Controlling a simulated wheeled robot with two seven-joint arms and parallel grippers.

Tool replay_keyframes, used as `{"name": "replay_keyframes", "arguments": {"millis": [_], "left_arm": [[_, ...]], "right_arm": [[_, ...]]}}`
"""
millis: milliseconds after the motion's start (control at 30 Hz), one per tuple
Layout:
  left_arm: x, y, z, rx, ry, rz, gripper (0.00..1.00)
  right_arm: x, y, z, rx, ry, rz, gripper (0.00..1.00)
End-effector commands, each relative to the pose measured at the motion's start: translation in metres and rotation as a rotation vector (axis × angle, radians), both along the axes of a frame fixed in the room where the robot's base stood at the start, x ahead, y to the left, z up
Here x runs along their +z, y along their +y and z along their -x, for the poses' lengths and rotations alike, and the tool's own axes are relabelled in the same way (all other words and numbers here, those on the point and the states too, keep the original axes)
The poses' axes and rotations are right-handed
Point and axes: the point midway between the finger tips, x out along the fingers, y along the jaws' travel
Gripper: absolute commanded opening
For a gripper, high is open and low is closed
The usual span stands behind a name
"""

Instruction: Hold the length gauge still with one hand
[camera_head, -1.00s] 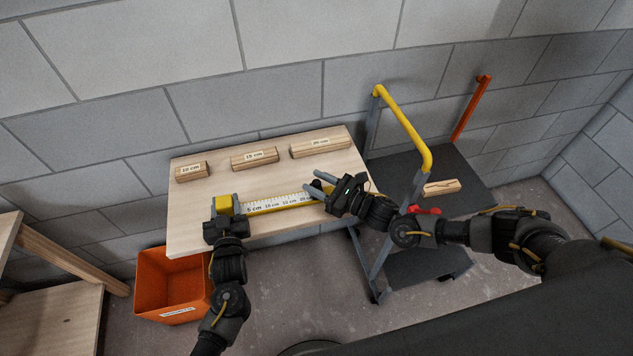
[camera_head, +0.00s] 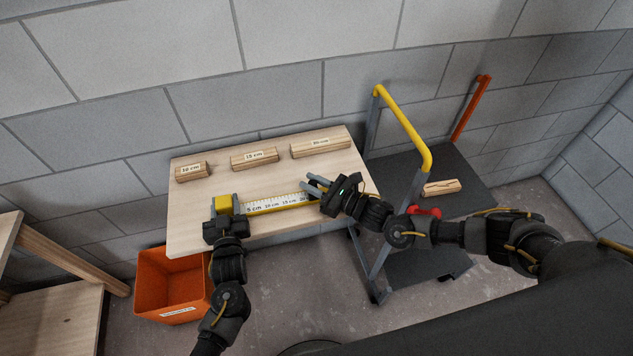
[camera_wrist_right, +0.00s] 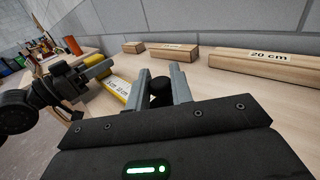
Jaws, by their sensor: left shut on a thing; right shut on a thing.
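The length gauge (camera_head: 275,204) is a yellow bar with a white centimetre scale. It lies along the front of the wooden table, with a yellow block at its left end. My left gripper (camera_head: 224,204) is shut on that yellow block. My right gripper (camera_head: 317,183) is at the right end of the gauge, its fingers shut on a black knob (camera_wrist_right: 160,91), seen between them in the right wrist view. The fingers hide part of the gauge's right end. The scale also shows in the right wrist view (camera_wrist_right: 119,88), left of the fingers.
Battens marked 10 cm (camera_head: 191,171), 15 cm (camera_head: 254,158) and 20 cm (camera_head: 320,147) lie along the table's back (camera_head: 225,185). An orange bin (camera_head: 172,285) stands below at the left. A cart (camera_head: 470,190) at the right carries a wooden piece (camera_head: 441,187).

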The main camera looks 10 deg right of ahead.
Motion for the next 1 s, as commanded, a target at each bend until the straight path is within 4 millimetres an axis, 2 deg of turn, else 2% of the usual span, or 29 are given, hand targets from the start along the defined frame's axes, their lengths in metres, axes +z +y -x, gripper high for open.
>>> {"name": "replay_keyframes", "arguments": {"millis": [233, 267, 400, 767, 1000], "left_arm": [[0.000, -0.002, 0.000, -0.004, 0.000, 0.000, 0.10], [0.000, -0.002, 0.000, -0.004, 0.000, 0.000, 0.10], [0.000, -0.002, 0.000, -0.003, 0.000, 0.000, 0.10], [0.000, -0.001, 0.000, -0.003, 0.000, 0.000, 0.10], [0.000, -0.001, 0.000, -0.002, 0.001, 0.000, 0.10]], "right_arm": [[0.000, 0.003, 0.000, 0.002, 0.001, -0.001, 0.00], [0.000, 0.003, 0.000, 0.002, 0.001, -0.001, 0.25], [0.000, 0.003, 0.000, 0.002, 0.001, -0.001, 0.41], [-0.001, -0.002, 0.005, 0.001, 0.001, 0.000, 0.41], [-0.001, -0.033, 0.035, 0.001, 0.004, 0.001, 0.41]]}}
